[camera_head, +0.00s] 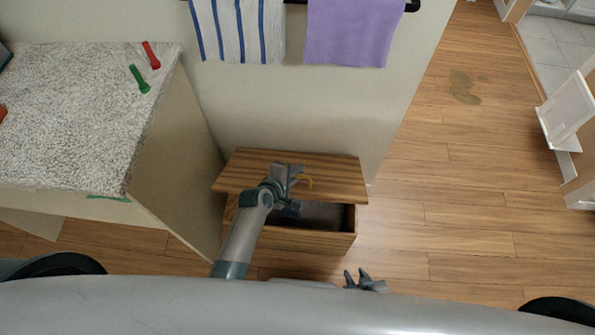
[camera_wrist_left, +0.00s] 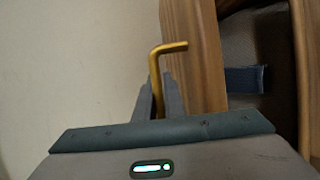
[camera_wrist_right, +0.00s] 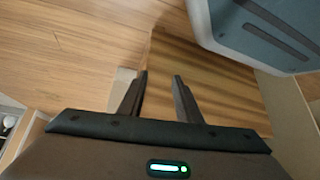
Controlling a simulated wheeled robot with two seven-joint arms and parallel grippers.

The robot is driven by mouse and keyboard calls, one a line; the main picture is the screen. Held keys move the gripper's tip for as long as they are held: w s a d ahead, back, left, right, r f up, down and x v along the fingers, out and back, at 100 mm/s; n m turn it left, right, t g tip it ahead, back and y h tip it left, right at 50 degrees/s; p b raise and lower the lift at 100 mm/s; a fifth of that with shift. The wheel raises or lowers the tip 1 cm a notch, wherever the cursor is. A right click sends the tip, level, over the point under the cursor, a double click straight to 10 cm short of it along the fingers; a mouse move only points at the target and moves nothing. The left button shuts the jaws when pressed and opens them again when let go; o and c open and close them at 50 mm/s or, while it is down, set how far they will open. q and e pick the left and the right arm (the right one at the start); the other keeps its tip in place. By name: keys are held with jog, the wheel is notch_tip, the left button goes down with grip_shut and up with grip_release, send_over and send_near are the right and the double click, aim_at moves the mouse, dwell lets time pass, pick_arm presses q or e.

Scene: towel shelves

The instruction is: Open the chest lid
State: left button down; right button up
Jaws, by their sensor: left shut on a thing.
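The wooden chest (camera_head: 310,240) stands against the wall below the towels. Its striped lid (camera_head: 335,176) is raised off the front of the box, so the dark interior (camera_head: 325,214) shows. My left gripper (camera_head: 290,175) is at the lid, and the left wrist view shows its fingers (camera_wrist_left: 160,95) shut on the yellow, bent handle (camera_wrist_left: 166,52). The lid's wooden edge (camera_wrist_left: 202,60) is right beside the handle. My right gripper (camera_head: 357,278) is open and empty, in front of the chest at its right; its parted fingers (camera_wrist_right: 160,82) show in the right wrist view.
A blue cloth-like thing (camera_wrist_left: 243,80) lies inside the chest. A speckled counter (camera_head: 90,110) with a red (camera_head: 151,55) and a green item (camera_head: 139,79) is at the left. Striped (camera_head: 238,30) and purple towels (camera_head: 350,30) hang above. Wooden floor (camera_head: 470,190) at the right is mostly clear.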

jog(key=shift+a, duration=0.1)
grip_shut()
jog(key=w+a+r+n, duration=0.3)
jog(key=a+r+n, duration=0.15)
jog(key=n, duration=0.45)
jog(key=w+a+r+n, duration=0.4)
jog(key=r+n, duration=0.2)
jog(key=n, duration=0.3)
jog(key=a+r+n+h, duration=0.1)
jog(key=a+r+n, duration=0.2)
jog(key=r+n, duration=1.2)
jog(key=shift+a+r+n+h, duration=0.2)
jog(key=shift+r+n+h, duration=0.1)
jog(key=shift+h, duration=0.1)
jog(key=shift+s, duration=0.1)
